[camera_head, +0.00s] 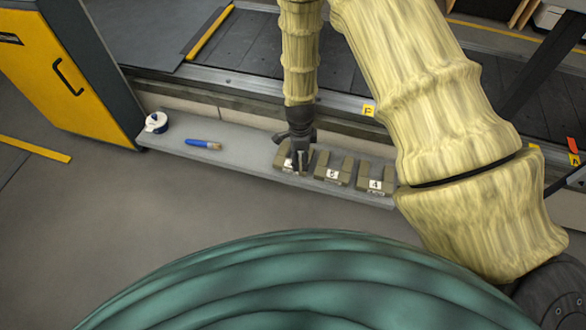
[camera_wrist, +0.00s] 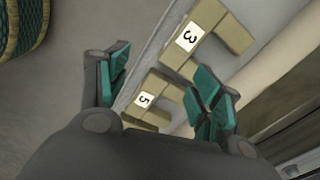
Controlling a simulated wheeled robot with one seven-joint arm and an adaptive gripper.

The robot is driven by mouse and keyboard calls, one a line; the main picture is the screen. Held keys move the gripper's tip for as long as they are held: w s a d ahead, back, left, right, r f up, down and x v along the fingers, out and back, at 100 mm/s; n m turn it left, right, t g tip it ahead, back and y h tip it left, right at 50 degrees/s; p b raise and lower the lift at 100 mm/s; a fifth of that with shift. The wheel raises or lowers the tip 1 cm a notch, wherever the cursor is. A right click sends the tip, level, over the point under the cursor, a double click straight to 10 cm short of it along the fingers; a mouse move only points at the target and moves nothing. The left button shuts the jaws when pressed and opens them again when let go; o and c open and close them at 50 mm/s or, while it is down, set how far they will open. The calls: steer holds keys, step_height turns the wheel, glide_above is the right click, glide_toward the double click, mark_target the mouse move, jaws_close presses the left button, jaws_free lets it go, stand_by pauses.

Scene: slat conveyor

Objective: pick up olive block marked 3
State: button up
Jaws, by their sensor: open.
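The olive block marked 3 (camera_wrist: 207,14) lies at the top of the wrist view, with its white label facing up. It is beyond my open fingertips and not between them. In the head view the leftmost olive block (camera_head: 281,158) is partly hidden behind my gripper (camera_head: 299,157), and its label cannot be read fully. It fits the block marked 3, beside the one marked 5. My gripper is open and points down over that end of the row. In the wrist view its teal-padded fingers (camera_wrist: 160,86) stand apart, with the block marked 5 (camera_wrist: 159,92) seen between them.
The block marked 4 (camera_head: 375,177) is at the right end of the row on a grey ledge (camera_head: 235,146). A blue marker (camera_head: 203,145) and a white-and-blue roll (camera_head: 156,122) lie to the left. The conveyor (camera_head: 250,55) runs behind, beside a yellow cabinet (camera_head: 60,70).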

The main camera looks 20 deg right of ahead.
mark_target(290, 164)
steer(key=w+a+m+b, duration=0.2)
steer(key=w+m+b, duration=0.1)
steer(key=w+m, duration=0.15)
steer(key=shift+n, duration=0.45)
steer(key=f+b, duration=0.3)
steer(key=f, duration=0.8)
steer(key=shift+w+f+b, duration=0.15)
steer(key=shift+w+b, duration=0.05)
steer(key=shift+b, duration=0.15)
steer(key=c, duration=1.4)
